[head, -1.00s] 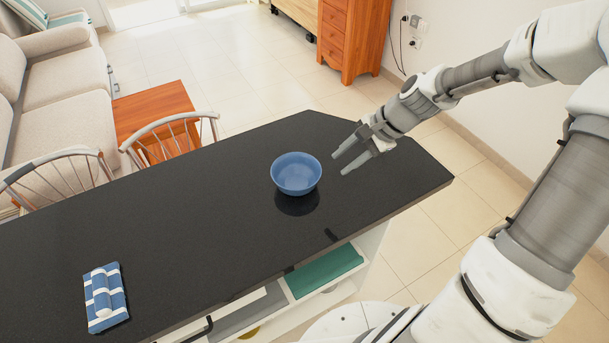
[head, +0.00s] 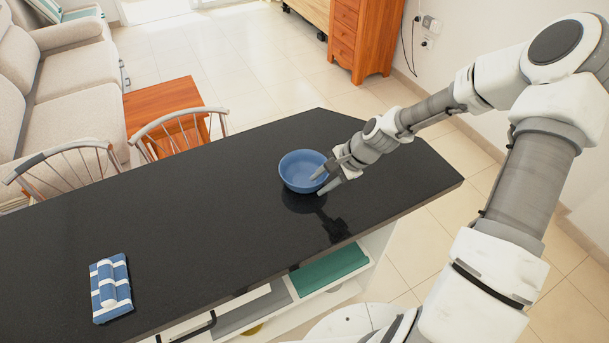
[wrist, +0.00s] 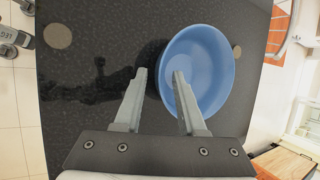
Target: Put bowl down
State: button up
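A blue bowl (head: 299,172) stands upright on the black countertop (head: 200,210), with a dark reflection below it. In the wrist view the empty-looking bowl (wrist: 205,60) fills the middle right. My gripper (head: 319,182) is at the bowl's right side in the head view. In the wrist view my gripper (wrist: 159,73) is open, with one finger over the inside of the bowl and the other outside its rim. The bowl's wall lies between the fingers, with a gap visible. Whether either finger touches the bowl, I cannot tell.
A blue and white striped cloth (head: 110,287) lies at the counter's near left. Chairs (head: 182,128) stand along the far side. Open shelves (head: 318,272) are under the near edge. Most of the countertop left of the bowl is clear.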

aim_at(314, 187)
jog(key=shift+x, duration=1.9)
jog(key=shift+w, duration=0.1)
grip_shut()
jog(key=shift+r, duration=0.1)
